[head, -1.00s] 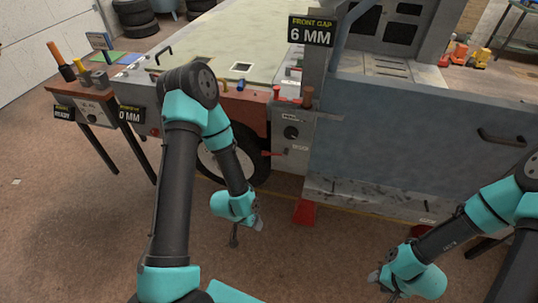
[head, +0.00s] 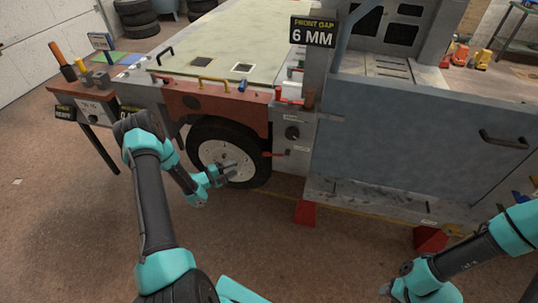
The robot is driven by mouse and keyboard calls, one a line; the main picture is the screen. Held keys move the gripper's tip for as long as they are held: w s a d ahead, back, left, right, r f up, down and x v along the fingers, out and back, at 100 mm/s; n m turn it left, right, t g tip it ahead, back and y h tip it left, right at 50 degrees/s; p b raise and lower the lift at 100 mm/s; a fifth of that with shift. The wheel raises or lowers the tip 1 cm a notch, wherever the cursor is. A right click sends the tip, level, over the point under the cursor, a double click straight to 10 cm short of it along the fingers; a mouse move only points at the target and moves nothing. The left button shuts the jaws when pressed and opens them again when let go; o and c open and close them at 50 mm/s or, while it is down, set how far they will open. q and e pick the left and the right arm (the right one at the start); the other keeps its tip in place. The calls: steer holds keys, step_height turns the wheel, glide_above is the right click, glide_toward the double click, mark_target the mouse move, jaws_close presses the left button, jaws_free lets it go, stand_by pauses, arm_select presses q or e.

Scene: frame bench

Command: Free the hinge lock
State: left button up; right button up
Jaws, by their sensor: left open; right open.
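No part is clearly readable as the hinge lock. A grey hinge-side panel (head: 297,150) stands between the red fender and the blue-grey door (head: 420,150). It bears a round black knob (head: 292,132), small labels too small to read, and a red-tipped lever (head: 274,154) at its left edge. My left gripper (head: 229,171) is open and empty in front of the wheel, left of and slightly below that lever, and apart from it. My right gripper (head: 387,288) is low at the bottom right, below the door, open and touching nothing that I can see.
The wheel (head: 215,150) sits under the red fender (head: 205,105). A sign (head: 313,31) reads "FRONT GAP 6 MM". Red wedges (head: 306,212) stand under the door. A tool bench (head: 70,92) is at the left. The brown floor in front is clear.

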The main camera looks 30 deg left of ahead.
mark_target(266, 154)
stand_by(0.3)
arm_select(q)
steer(key=x, duration=1.7)
steer(key=shift+w, duration=0.2)
jaws_close()
